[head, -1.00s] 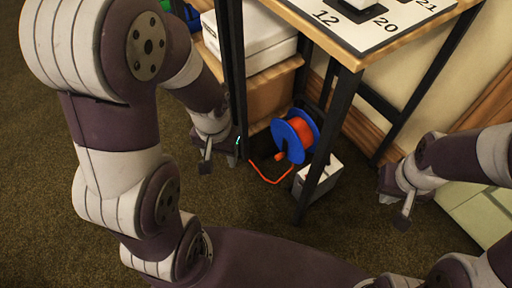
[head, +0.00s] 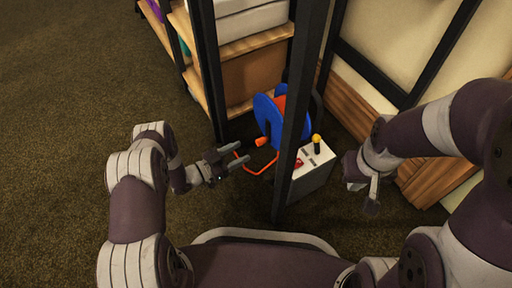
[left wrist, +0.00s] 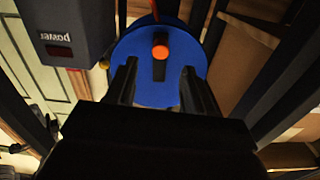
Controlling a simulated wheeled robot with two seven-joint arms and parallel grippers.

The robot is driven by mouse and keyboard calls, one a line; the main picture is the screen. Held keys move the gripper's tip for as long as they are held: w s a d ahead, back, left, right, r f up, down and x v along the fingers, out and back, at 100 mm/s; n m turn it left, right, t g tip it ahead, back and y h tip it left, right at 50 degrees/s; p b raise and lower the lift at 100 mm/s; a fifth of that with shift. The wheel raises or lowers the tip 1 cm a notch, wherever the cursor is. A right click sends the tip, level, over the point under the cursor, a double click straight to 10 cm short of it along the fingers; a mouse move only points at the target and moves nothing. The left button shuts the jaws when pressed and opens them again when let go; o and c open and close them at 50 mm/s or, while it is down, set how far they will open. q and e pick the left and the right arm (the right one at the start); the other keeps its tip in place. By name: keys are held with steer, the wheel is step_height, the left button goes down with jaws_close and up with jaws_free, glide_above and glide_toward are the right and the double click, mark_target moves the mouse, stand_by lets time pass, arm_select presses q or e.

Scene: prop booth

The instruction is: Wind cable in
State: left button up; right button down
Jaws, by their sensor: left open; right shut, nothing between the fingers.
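The cable reel (head: 264,118) has a blue disc and an orange cable drum, and stands on the floor by the shelf. A dark post hides part of it. Its orange crank knob (head: 261,142) faces my left gripper (head: 238,152). Orange cable (head: 258,172) loops out below the reel. My left gripper is open and close to the knob. In the left wrist view the blue disc (left wrist: 155,92) fills the space beyond the fingers, and the orange knob (left wrist: 160,52) on its black crank shows past the fingertips, with nothing held. My right gripper (head: 370,207) is shut and empty, right of the grey box.
A grey box (head: 314,172) with a red and a yellow control stands right of the reel. It shows a "power" label in the left wrist view (left wrist: 65,35). A dark post (head: 296,120) stands before the reel. Shelves (head: 250,45) rise behind. Carpet at left is clear.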

arm_select(q)
steer(key=b+x, duration=0.3)
steer(key=x, duration=0.4)
steer(key=shift+w+d, duration=0.1)
steer(key=shift+w, duration=0.05)
jaws_close()
arm_select(e)
step_height(320, 180, down, 4)
steer(key=shift+r, duration=0.1)
